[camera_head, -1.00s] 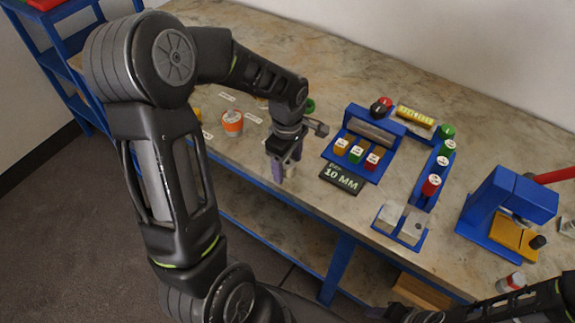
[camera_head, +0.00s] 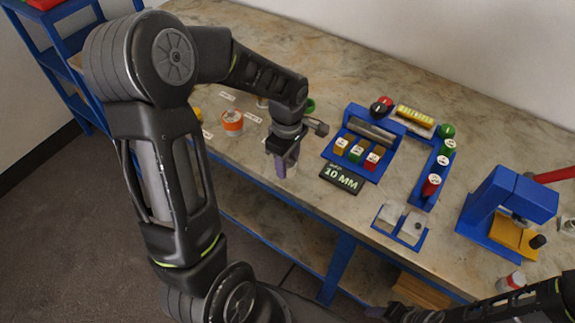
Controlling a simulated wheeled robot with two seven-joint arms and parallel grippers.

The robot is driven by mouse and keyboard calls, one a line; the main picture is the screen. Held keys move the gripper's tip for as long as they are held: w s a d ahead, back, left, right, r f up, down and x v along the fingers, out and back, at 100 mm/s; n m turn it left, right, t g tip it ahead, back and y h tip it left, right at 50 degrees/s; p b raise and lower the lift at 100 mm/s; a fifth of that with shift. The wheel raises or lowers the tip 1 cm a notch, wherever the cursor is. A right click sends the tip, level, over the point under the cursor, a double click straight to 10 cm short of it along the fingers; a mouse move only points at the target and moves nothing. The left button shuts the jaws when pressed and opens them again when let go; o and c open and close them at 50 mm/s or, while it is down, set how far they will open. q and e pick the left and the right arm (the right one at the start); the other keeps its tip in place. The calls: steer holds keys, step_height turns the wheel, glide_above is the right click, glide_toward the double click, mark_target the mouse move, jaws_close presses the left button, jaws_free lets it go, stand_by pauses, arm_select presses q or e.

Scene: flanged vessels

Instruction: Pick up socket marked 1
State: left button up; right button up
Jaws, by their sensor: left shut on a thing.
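My left gripper (camera_head: 284,164) points down at the bench's front edge, left of the dark "10 MM" sign. Its fingers are shut on a small pale grey piece (camera_head: 292,170), mostly hidden by the fingers; no mark on it is readable. It looks low, at the bench top, but I cannot tell whether it touches.
The "10 MM" sign (camera_head: 342,178) lies beside a blue tray (camera_head: 334,149) with coloured blocks. A blue rack (camera_head: 424,188) holds round coloured pieces. A blue press (camera_head: 508,205) stands at right. An orange-and-white jar (camera_head: 232,121) stands left among paper labels.

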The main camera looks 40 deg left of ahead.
arm_select(q)
jaws_close()
step_height(320, 180, up, 10)
steer(key=shift+b, duration=0.3)
stand_by(0.4)
stand_by(0.4)
